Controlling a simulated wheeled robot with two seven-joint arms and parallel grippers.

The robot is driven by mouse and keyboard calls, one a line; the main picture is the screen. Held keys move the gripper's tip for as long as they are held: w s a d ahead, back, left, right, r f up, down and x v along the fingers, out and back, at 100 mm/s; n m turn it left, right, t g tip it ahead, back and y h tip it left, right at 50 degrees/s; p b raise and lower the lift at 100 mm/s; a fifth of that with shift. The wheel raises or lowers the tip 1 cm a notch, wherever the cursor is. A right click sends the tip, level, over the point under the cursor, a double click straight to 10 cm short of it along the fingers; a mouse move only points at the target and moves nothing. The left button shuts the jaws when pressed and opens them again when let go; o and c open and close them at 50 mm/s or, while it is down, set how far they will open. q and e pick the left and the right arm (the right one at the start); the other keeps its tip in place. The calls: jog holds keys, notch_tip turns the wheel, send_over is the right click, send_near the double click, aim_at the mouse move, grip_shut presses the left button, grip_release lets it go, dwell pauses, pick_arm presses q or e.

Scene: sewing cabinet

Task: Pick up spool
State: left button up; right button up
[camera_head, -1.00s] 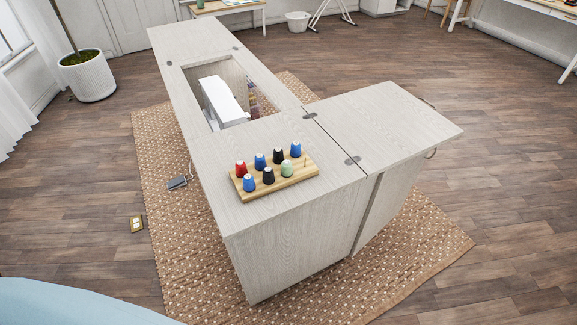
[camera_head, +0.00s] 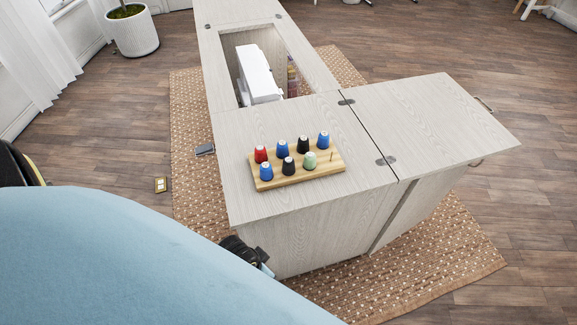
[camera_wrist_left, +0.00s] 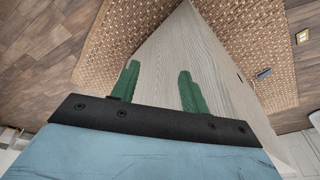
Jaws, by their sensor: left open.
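Several spools, including red (camera_head: 261,154), blue (camera_head: 282,149), black (camera_head: 289,166) and pale green (camera_head: 309,161) ones, stand on a wooden spool rack (camera_head: 318,173) on the cabinet's near end. One peg at the rack's right is bare. In the left wrist view, my left gripper (camera_wrist_left: 158,78) has its green fingers wide apart with nothing between them. A grey wood cabinet surface (camera_wrist_left: 205,60) lies beyond the fingers, and no spools show there. In the head view, a black part at the end of my blue arm shows low beside the cabinet's near left corner. My right gripper is not seen.
The grey wood cabinet (camera_head: 230,180) has an open well with a white sewing machine (camera_head: 259,75). A leaf (camera_head: 430,120) extends right. A woven rug (camera_head: 455,250) lies beneath. A pedal (camera_head: 205,149) and a small yellowish item (camera_head: 160,184) are on the left. The near cabinet top around the rack is clear.

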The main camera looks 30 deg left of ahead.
pick_arm(q)
notch_tip(320, 180, up, 12)
jog(key=w+d, duration=0.1)
jog(key=w, duration=0.2)
notch_tip(320, 180, up, 12)
jog(key=f+n+g, duration=0.1)
jog(key=n+g, duration=0.2)
jog(key=n, duration=0.8)
send_over(289, 161)
jog(key=f, duration=0.2)
jog(key=f+b, duration=0.1)
jog(key=f, duration=0.1)
jog(key=f+b, duration=0.1)
jog(key=f, duration=0.1)
jog(key=shift+w+a+f, duration=0.35)
jog(key=shift+a+f, duration=0.05)
notch_tip(289, 161, down, 5)
jog(key=shift+s+d+f+b, duration=0.1)
jog(key=shift+d+b, duration=0.05)
jog(key=shift+b, duration=0.6)
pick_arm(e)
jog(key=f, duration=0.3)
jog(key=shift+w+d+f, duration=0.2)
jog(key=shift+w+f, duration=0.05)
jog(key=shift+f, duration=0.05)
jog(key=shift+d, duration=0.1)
